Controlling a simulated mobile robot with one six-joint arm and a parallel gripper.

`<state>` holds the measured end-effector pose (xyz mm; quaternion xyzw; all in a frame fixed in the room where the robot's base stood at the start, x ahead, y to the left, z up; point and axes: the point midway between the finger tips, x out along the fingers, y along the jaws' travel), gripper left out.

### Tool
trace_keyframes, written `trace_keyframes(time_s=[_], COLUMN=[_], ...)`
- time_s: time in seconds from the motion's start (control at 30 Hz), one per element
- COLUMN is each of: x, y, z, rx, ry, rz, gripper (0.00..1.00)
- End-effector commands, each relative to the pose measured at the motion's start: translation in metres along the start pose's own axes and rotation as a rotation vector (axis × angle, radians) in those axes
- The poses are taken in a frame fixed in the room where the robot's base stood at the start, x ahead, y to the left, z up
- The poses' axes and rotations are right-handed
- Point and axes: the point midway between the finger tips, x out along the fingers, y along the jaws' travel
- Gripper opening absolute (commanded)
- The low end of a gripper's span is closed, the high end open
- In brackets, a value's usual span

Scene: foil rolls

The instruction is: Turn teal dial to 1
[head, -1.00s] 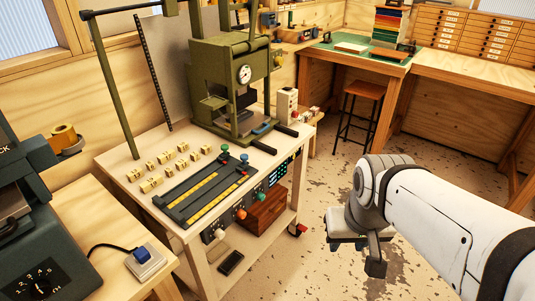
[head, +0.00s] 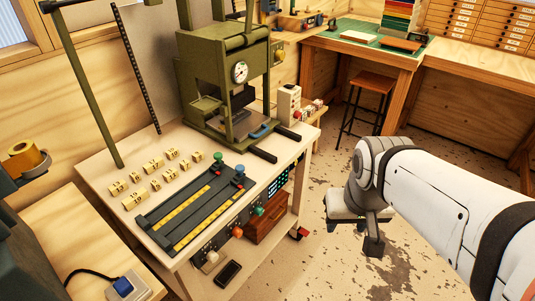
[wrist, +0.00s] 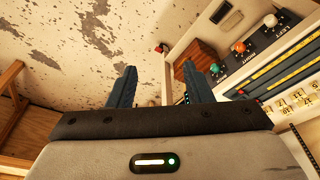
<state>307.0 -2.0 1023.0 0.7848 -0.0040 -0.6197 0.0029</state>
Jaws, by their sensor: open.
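The teal dial (head: 259,211) is a small round knob on the dark front panel (head: 226,243) of the workbench, in a row with an orange knob (head: 237,232) and a white knob (head: 212,257).
The bench top carries a slider panel with yellow strips (head: 205,205), small labelled blocks (head: 153,165) and a green press (head: 232,85). A wooden drawer box (head: 268,226) sits below the panel. A stool (head: 366,100) stands at the back. Floor between arm and bench is free.

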Motion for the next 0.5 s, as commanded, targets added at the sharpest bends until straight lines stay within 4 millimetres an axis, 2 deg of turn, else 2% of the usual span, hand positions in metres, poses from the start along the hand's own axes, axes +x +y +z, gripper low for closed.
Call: trace_keyframes(time_s=[0.07, 0.17, 0.3, 0.4, 0.5], x=[0.016, 0.047, 0.104, 0.144, 0.183], y=[0.004, 0.016, 0.034, 0.036, 0.029], z=[-0.01, -0.037, -0.091, -0.129, -0.16], rx=[0.002, 0.016, 0.028, 0.013, -0.013], ry=[0.032, 0.117, 0.303, 0.444, 0.573], rz=[0.021, 0.065, 0.111, 0.092, 0.024], gripper=[0.49, 0.49, 0.49, 0.49, 0.49])
